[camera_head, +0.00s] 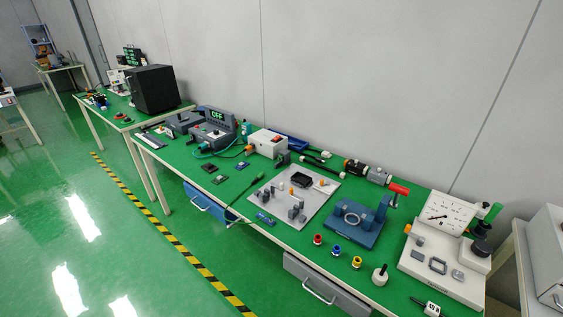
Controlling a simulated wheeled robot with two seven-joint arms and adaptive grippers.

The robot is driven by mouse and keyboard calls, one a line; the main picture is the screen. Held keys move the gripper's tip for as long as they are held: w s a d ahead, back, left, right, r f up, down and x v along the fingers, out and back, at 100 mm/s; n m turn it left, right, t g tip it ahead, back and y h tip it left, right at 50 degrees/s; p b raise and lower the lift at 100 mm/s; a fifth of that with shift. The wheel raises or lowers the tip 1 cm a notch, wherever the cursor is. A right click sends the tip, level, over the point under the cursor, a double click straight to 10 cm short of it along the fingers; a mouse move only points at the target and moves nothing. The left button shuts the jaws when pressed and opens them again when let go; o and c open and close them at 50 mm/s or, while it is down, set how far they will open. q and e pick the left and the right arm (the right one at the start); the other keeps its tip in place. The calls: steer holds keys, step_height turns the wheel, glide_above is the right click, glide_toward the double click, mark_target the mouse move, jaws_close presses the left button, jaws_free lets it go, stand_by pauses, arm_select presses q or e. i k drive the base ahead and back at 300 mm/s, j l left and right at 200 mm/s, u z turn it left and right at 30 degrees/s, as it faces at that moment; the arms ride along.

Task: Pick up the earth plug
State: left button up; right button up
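No part is clearly marked as the earth plug, and I cannot tell for sure which one it is. A small green plug-like end (258,177) with a thin green cable lies on the green workbench top (217,173), left of a light grey plate (268,189). Its cable runs toward the bench's front edge. Another green lead (206,153) lies by the grey device with the "OFF" display (216,116). Neither of my grippers shows in the head view.
A blue clamp fixture (352,230), red, blue and yellow small parts (337,250), and a white analog meter (447,217) stand on the right. A black box (155,88) stands on the farther bench. Drawers (322,287) face the front. The floor by the striped tape (175,240) is clear.

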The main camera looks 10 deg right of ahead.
mark_target(260, 175)
steer(key=i+j, duration=0.45)
steer(key=j, duration=0.25)
steer(key=i+j+u, duration=0.15)
steer(key=i+j, duration=0.35)
steer(key=j, duration=0.15)
